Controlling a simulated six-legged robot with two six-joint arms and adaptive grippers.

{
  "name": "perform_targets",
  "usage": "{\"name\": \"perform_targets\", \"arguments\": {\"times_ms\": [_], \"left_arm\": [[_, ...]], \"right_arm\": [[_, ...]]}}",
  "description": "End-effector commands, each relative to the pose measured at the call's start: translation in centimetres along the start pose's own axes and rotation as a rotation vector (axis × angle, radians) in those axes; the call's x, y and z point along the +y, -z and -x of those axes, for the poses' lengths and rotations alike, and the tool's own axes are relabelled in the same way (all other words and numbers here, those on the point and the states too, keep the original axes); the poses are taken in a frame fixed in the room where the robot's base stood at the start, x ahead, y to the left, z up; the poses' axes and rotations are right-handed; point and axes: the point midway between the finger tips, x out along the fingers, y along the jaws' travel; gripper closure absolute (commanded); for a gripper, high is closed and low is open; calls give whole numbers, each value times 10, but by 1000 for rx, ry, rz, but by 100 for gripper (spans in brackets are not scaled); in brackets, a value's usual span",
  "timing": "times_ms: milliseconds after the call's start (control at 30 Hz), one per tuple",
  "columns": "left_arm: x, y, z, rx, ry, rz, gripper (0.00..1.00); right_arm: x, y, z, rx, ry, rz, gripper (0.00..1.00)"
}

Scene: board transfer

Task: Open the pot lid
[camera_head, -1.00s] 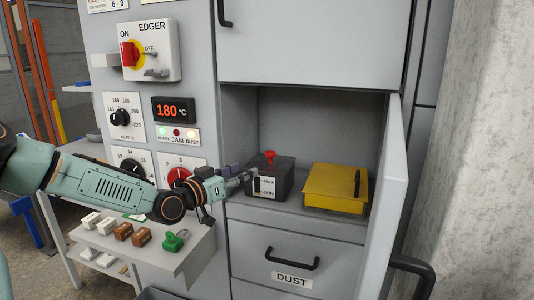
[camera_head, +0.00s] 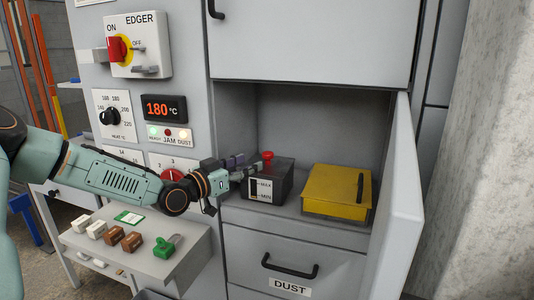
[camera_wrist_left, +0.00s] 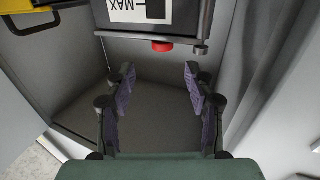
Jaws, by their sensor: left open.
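The pot is a dark box (camera_head: 283,181) with a white MAX/MIN label, standing on the shelf of an open cabinet bay. Its lid carries a red knob (camera_head: 267,156). In the left wrist view the red knob (camera_wrist_left: 163,46) and part of the label (camera_wrist_left: 138,10) show at the top, beyond the fingertips. My left gripper (camera_head: 242,167) is open and empty, just left of the pot at about lid height. Its two purple-padded fingers (camera_wrist_left: 159,85) are apart with nothing between them. My right gripper is not in view.
A yellow box (camera_head: 332,191) with a black handle stands right of the pot. The open cabinet door (camera_head: 400,205) bounds the bay on the right. A DUST drawer (camera_head: 300,266) is below. A side shelf (camera_head: 160,262) with small blocks lies under my left arm.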

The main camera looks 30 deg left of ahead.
Motion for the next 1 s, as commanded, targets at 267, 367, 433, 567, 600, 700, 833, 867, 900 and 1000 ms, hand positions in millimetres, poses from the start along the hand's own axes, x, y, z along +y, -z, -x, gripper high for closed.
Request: {"name": "perform_targets", "arguments": {"times_ms": [267,367,433,567,600,700,833,867,900,1000], "left_arm": [[0,0,2,0,2,0,46],[0,-1,-2,-1,3,-2,46],[0,-2,-7,-3,2,-3,46],[1,-2,-18,-1,1,-4,46],[2,-3,-22,-2,-2,-4,46],[1,-2,-32,-3,2,-5,46],[2,-2,-46,-1,-1,-4,46],[2,-2,-49,0,-1,-4,46],[1,-2,-54,-1,0,-4,46],[1,-1,-63,-1,0,-4,46]], "right_arm": [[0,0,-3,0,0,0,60],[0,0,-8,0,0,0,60],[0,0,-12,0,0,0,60],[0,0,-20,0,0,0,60],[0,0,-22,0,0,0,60],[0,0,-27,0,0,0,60],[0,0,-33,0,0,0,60],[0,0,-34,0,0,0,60],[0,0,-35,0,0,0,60],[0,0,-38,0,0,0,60]]}}
